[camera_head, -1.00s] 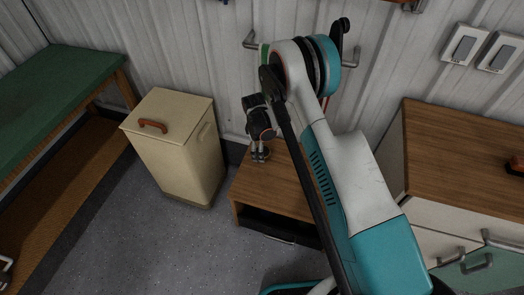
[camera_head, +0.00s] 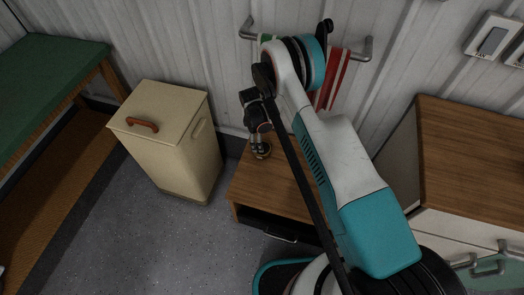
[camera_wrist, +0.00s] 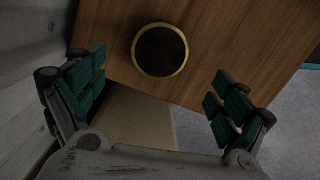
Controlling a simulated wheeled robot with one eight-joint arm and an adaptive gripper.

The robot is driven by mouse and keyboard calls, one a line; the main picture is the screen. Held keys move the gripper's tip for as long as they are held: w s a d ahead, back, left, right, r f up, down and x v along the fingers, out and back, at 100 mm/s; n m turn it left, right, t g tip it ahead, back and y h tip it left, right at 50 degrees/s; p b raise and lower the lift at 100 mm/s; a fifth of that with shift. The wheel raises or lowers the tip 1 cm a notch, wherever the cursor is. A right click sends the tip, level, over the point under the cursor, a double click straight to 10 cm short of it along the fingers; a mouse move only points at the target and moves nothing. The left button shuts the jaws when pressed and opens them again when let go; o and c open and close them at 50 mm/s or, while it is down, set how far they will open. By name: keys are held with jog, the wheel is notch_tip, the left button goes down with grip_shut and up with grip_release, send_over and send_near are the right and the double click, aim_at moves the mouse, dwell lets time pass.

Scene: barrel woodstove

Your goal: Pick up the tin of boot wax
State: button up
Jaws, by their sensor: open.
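The tin of boot wax, a round dark disc with a gold rim (camera_wrist: 160,50), sits on the wooden top of a low cabinet (camera_wrist: 225,40) in the wrist view. My gripper (camera_wrist: 158,82) is open, with one teal-padded finger on each side of the picture. The tin shows between and slightly beyond the fingertips, and neither finger touches it. In the head view my gripper (camera_head: 260,150) points down over the left part of the cabinet top (camera_head: 283,185). There the tin cannot be told apart from the fingers.
A cream bin (camera_head: 170,150) with a brown handle stands left of the cabinet. A green-topped bench (camera_head: 45,85) is at the far left. A taller wood-topped cabinet (camera_head: 475,150) stands at right. A wall rail (camera_head: 365,52) with a striped cloth (camera_head: 335,80) is behind my arm.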

aim_at(267, 147)
jog(key=f+b, duration=0.1)
jog(key=f, duration=0.1)
jog(key=f+b, duration=0.1)
jog(key=f, duration=0.2)
jog(key=d+f+b, duration=0.1)
jog(key=f, duration=0.2)
jog(key=shift+s+d+f+b, duration=0.1)
jog(key=shift+b, duration=0.2)
jog(key=c, duration=1.2)
